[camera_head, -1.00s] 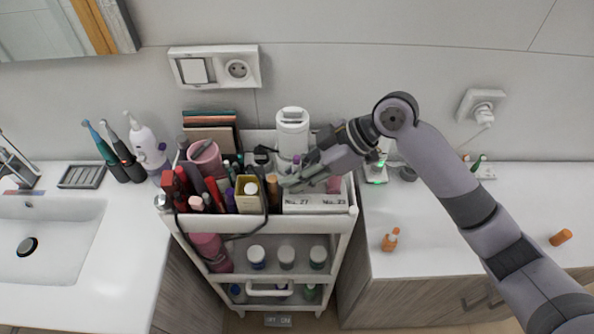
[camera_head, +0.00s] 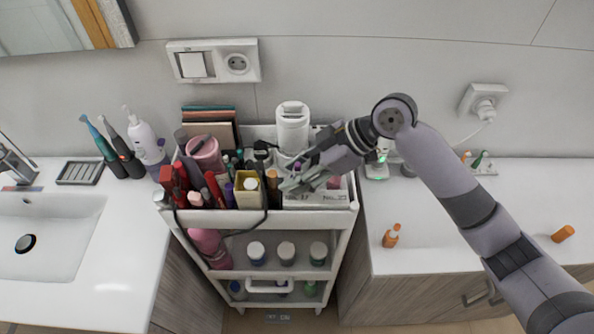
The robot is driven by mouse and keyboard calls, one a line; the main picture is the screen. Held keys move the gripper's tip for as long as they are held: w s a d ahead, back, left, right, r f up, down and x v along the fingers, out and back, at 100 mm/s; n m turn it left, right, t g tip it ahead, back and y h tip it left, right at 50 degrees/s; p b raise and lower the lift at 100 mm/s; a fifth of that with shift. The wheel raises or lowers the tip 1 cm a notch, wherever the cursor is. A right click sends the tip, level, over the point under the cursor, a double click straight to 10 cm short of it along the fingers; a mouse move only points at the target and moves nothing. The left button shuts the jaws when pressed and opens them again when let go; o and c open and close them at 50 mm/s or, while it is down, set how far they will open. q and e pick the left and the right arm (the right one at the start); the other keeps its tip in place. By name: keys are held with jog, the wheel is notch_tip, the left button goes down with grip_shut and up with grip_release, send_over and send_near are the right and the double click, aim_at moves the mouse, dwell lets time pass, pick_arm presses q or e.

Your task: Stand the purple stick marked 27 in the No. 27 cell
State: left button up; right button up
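The purple stick (camera_head: 297,167) shows only as a small purple top just above the fingers of my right gripper (camera_head: 295,183). The gripper appears shut around it; the fingers hide the lower part and the mark. The stick looks roughly upright. The white cell box (camera_head: 318,200) is at the front right of the cart's top tray, with a "No. 27" label on the left of its front and another label on the right. The gripper and stick are over its left part. Whether the stick's foot touches the cell floor is hidden. My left gripper is not in view.
Crowded brushes, a pink cup (camera_head: 204,154) and a yellow box (camera_head: 248,190) stand left of the gripper. A white cylinder (camera_head: 292,130) stands behind it. A pink item (camera_head: 334,183) sits in the box's right part.

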jog(key=shift+s+d, duration=0.1)
jog(key=v, duration=1.2)
jog(key=shift+f, duration=0.1)
dwell(0.3)
